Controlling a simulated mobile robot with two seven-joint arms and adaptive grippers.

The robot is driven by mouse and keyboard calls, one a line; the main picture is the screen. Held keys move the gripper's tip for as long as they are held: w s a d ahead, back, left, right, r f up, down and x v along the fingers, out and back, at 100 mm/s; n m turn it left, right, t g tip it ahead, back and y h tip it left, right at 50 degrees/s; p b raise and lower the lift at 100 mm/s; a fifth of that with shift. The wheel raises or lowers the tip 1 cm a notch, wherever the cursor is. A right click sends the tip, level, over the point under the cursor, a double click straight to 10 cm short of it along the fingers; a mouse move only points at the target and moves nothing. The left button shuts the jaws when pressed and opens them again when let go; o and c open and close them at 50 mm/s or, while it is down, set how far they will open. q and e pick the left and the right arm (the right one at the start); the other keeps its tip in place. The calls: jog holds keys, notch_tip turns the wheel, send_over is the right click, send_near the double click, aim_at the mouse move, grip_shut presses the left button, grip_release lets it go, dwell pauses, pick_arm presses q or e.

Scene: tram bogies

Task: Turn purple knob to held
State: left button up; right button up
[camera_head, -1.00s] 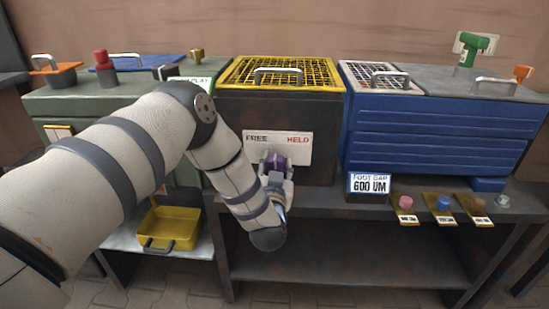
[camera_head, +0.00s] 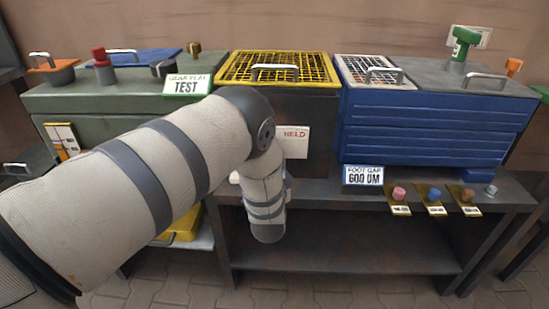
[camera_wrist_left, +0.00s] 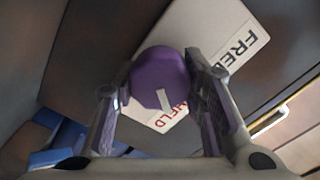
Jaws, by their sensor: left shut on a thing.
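The purple knob (camera_wrist_left: 158,70) sits between the two fingers of my left gripper (camera_wrist_left: 162,76) in the left wrist view. The gripper is shut on it, one finger on each side. The knob's white pointer mark is on its lower edge, towards the red HELD lettering on the white label (camera_wrist_left: 195,40). FREE stands in black at the label's other end. In the head view my left arm covers the knob, my left gripper and the FREE end; the HELD end of the label (camera_head: 295,142) shows. My right gripper is not in view.
The dark cabinet has a yellow mesh top (camera_head: 278,67). A blue unit (camera_head: 430,130) stands at its right, above a FOOT GAP 600 UM sign (camera_head: 363,175). Several small knobs line the bench's front edge at right. A green cabinet (camera_head: 100,100) is at left.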

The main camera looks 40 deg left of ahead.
pick_arm(q)
jog(key=shift+f+m, duration=0.1)
jog(key=shift+m, duration=0.2)
dwell(0.4)
jog(key=o, duration=1.2)
jog(key=v, duration=1.2)
